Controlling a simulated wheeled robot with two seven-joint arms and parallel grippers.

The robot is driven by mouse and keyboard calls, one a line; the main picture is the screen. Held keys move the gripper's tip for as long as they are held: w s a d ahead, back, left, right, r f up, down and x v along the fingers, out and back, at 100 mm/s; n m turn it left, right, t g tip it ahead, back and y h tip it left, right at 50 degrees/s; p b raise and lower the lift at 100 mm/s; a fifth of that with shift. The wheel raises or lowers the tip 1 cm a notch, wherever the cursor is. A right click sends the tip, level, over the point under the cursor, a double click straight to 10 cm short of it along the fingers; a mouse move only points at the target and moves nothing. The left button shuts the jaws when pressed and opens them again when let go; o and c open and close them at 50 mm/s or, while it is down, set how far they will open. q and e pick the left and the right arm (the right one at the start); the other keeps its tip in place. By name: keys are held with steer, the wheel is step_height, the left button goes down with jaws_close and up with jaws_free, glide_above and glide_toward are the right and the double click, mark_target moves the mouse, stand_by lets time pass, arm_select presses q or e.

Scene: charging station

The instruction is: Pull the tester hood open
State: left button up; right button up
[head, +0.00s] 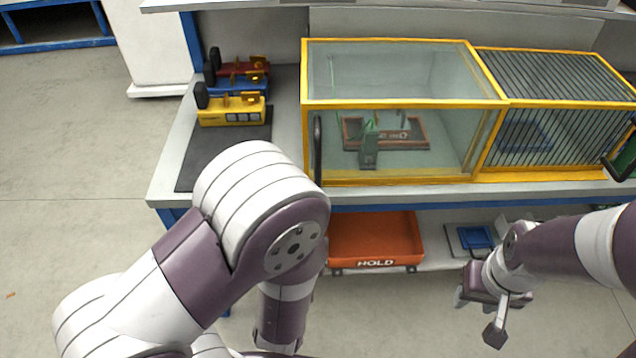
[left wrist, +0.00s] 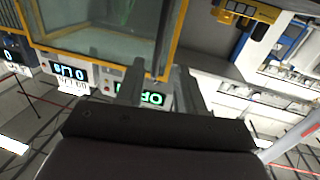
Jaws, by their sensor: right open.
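The tester hood (head: 400,103) is a glass box with a yellow frame on the bench, and its front looks shut. A dark upright handle (head: 318,150) is at its left front edge. The hood's frame and glass also show at the upper left of the left wrist view (left wrist: 95,55), with a dark bar (left wrist: 164,40) that looks like the handle. My left gripper (left wrist: 158,88) has its fingers apart, below that bar in the picture; contact cannot be told. My left arm hides it in the head view. My right gripper (head: 480,316) is open and empty, in front of the bench.
Inside the hood is a green device on a reddish-brown board (head: 410,133). A barred yellow cage (head: 560,75) adjoins on the right. Yellow, blue and red units (head: 231,110) stand on a dark mat at left. An orange HOLD bin (head: 375,235) is on the lower shelf.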

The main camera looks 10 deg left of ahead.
mark_target(317, 166)
arm_select(q)
steer(key=w, duration=0.8)
steer(key=w+a+p, duration=0.1)
steer(key=w, duration=0.3)
steer(key=shift+w+r, duration=0.2)
jaws_close()
